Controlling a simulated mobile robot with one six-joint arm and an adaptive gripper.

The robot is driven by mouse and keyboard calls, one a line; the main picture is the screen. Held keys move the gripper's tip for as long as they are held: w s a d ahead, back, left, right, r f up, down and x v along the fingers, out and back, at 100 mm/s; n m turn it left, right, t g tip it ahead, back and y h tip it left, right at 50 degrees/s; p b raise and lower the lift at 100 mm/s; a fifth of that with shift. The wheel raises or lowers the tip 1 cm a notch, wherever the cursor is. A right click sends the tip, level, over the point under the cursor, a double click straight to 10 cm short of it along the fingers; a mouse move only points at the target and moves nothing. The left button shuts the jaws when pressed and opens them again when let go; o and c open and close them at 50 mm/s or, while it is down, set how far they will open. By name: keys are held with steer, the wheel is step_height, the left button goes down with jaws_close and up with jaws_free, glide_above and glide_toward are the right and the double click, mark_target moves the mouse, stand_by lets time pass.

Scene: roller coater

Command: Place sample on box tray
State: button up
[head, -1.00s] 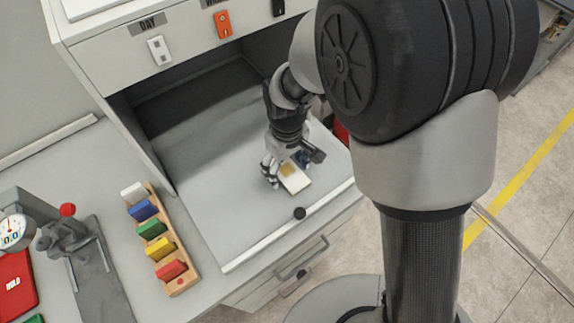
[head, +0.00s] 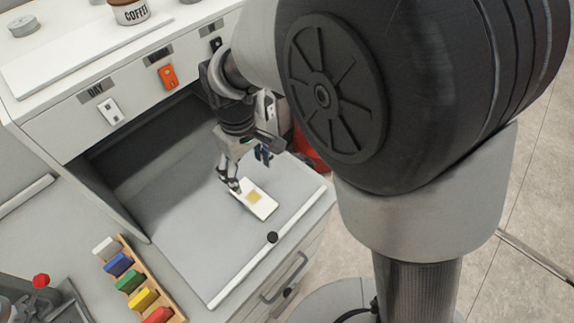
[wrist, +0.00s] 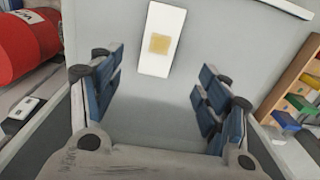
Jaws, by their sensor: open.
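The sample, a white rectangular card with a tan square on it (head: 258,200), lies flat on the grey box tray (head: 190,222) near its front right part. My gripper (head: 247,170) is open, just behind and above the sample in the head view. In the wrist view the sample (wrist: 160,42) lies beyond the blue-padded fingers of my gripper (wrist: 157,88), with nothing between them. The tray's bare grey surface (wrist: 150,112) fills the middle of that view. The box opening is partly hidden by my arm.
A wooden rack with several coloured blocks (head: 130,271) stands left of the tray. A labelled panel with an orange switch (head: 168,76) spans above the box opening. A red container (wrist: 22,40) shows in the wrist view.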

steer(key=shift+d+r, duration=0.1)
steer(key=s+d+r+m+t, duration=0.1)
steer(key=s+d+r+m, duration=0.1)
steer(key=d+r, duration=0.45)
steer(key=s+d+r+m+t, duration=0.1)
steer(key=s+d+r+m, duration=0.15)
steer(key=d+r, duration=0.4)
steer(key=s+d+m+t, duration=0.2)
steer(key=s+d+m, duration=0.3)
steer(key=s+d, duration=0.5)
steer(key=shift+s+d+r+t, duration=0.15)
steer(key=shift+d+r+t, duration=0.1)
steer(key=shift+d+t, duration=0.05)
